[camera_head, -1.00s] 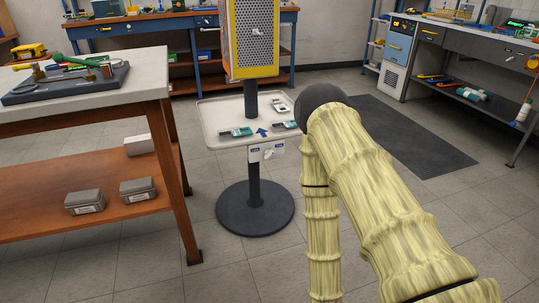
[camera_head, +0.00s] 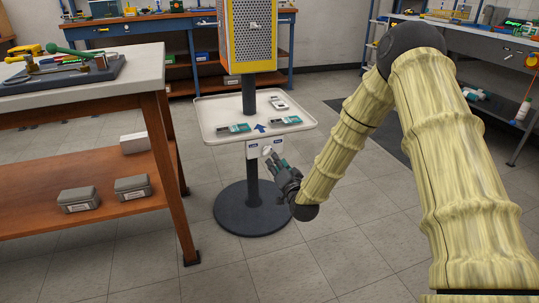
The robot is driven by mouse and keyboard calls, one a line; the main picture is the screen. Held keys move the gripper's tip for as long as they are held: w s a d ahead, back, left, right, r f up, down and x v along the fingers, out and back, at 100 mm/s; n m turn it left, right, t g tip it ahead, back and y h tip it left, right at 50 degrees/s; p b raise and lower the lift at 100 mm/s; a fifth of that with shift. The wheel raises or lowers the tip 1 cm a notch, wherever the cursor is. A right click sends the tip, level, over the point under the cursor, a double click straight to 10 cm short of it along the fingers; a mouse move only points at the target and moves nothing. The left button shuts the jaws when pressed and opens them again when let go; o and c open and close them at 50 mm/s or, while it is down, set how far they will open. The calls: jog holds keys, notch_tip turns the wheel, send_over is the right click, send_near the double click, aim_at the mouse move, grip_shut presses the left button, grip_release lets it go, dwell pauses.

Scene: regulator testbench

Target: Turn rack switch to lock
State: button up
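The label text is too small to read.
A wooden workbench (camera_head: 120,88) is at the left. The floor (camera_head: 340,245) in front is clear.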

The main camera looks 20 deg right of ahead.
aim_at(269, 151)
jog(key=w+b, duration=0.1)
jog(key=w, duration=0.3)
jog(key=w+b, duration=0.1)
jog(key=w, duration=0.3)
jog(key=shift+w+a+b, duration=0.2)
jog(key=shift+w+b, duration=0.15)
jog(key=shift+c, duration=0.2)
grip_shut()
